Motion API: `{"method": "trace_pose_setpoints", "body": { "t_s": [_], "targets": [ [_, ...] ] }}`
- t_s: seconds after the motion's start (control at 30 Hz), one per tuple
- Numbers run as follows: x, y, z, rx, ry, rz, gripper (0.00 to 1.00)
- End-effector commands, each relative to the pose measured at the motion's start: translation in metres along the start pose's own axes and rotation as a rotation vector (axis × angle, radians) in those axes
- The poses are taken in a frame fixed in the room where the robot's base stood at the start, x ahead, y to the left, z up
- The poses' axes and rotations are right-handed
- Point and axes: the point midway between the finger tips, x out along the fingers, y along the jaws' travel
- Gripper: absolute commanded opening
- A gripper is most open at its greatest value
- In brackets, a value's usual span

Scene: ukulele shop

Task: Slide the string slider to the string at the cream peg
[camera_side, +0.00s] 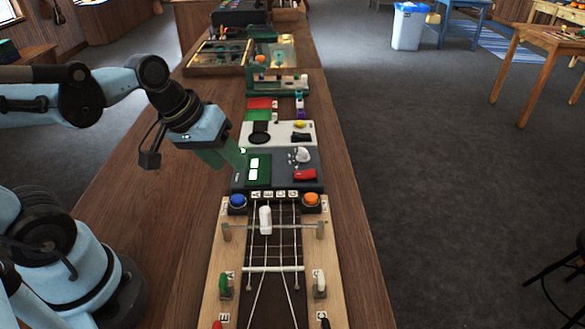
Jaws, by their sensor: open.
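The string slider is a white upright block (265,220) on a metal cross rail (290,227) over the dark fretboard. It sits left of centre, about at the second string from the left. Several strings (281,250) run lengthwise under the rail. The cream peg (319,282) stands on the right wooden side. The rightmost string runs down toward its side, but I cannot make out a join. A green peg (224,282) stands opposite on the left. My gripper (238,160), with green fingers, is open beside the grey panel, beyond and left of the slider, apart from it.
A blue button (238,200) and an orange button (311,200) flank the strings' far end. A grey panel (285,180) with green-framed displays and a red piece lies beyond. Red and black peg tips show at the bottom edge. The bench (160,220) is bare on the left.

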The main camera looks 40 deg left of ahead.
Motion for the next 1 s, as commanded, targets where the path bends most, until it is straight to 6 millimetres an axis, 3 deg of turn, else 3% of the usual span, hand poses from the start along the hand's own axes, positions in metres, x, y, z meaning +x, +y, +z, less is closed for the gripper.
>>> {"method": "trace_pose_setpoints", "body": {
  "t_s": [0.2,0.4,0.7,1.0],
  "targets": [
    [0.002,0.010,0.003,-0.660,-0.356,0.060,0.44],
    [-0.006,0.018,-0.001,-1.081,-0.659,0.051,0.44],
    [-0.012,0.020,-0.002,-1.266,-0.829,0.018,0.44],
    [0.016,0.038,0.020,-1.260,-0.829,0.016,0.44]
  ]
}}
